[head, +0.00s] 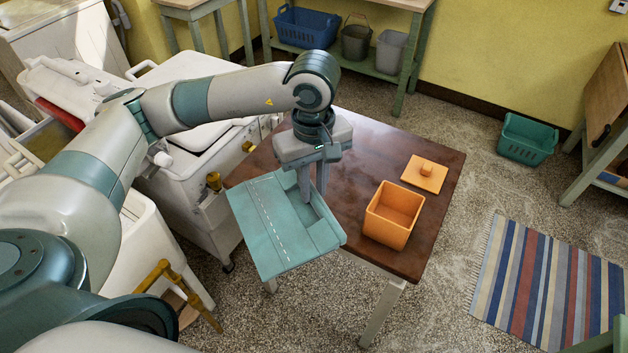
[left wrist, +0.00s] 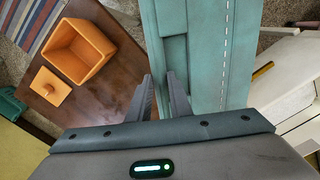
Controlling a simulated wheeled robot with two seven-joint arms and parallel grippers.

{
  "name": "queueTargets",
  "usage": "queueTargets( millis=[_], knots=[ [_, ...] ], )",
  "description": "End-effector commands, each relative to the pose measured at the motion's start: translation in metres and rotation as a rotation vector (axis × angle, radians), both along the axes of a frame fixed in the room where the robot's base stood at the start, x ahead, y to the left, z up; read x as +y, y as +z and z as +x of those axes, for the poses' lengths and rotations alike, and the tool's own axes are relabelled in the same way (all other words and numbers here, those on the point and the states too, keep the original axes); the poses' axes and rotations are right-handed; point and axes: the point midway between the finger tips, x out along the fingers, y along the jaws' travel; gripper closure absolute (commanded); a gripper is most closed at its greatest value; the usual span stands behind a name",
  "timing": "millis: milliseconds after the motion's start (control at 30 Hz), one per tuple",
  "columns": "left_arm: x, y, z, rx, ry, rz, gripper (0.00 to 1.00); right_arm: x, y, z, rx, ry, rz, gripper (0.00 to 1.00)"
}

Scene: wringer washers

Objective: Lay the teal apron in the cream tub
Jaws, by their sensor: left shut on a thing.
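The teal apron (head: 275,230) is a flat folded panel with white dashed stitching and a pocket-like fold. My left gripper (head: 316,188) points down and is shut on its right part, holding it over the left front edge of the brown table. The apron also shows in the left wrist view (left wrist: 207,60), between and beyond my left fingers (left wrist: 165,90). A cream tub-like body (head: 135,255) stands left of the apron, largely covered by my left arm. Its inside is hidden, and I cannot tell for sure that it is the cream tub. My right gripper is out of view.
On the brown table (head: 430,165) stand an open orange box (head: 388,222) and its orange lid (head: 424,173). A white washer (head: 190,165) with brass fittings adjoins the table's left side. A striped rug (head: 545,285) and a teal basket (head: 527,140) lie to the right.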

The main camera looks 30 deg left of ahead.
Motion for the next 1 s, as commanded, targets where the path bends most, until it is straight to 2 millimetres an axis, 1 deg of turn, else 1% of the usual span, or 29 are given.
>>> queueTargets(
  millis=[100, 300, 400, 500, 700, 933, 967, 1000],
  knots=[
    [-0.002, 0.005, -0.005, -0.001, -0.228, -0.002, 1.00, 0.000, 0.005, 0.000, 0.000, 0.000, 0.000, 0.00],
    [-0.004, 0.011, -0.012, -0.002, -0.591, -0.001, 1.00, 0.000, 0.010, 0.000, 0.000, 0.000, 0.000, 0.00],
    [-0.004, 0.013, -0.015, -0.002, -0.731, -0.002, 1.00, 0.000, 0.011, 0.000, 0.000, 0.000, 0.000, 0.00],
    [-0.005, 0.014, -0.017, -0.003, -0.832, -0.002, 1.00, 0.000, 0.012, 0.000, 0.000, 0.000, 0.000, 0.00],
    [-0.005, 0.015, -0.018, -0.003, -0.918, -0.002, 1.00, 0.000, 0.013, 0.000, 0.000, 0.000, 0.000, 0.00],
    [-0.005, 0.015, -0.018, -0.004, -0.921, -0.002, 1.00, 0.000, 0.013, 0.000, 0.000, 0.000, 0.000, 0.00],
    [-0.005, 0.015, -0.018, -0.004, -0.921, -0.002, 1.00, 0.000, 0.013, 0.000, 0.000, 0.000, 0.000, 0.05],
    [-0.005, 0.015, -0.018, -0.004, -0.920, -0.002, 1.00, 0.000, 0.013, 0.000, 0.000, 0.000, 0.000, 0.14]
  ],
)
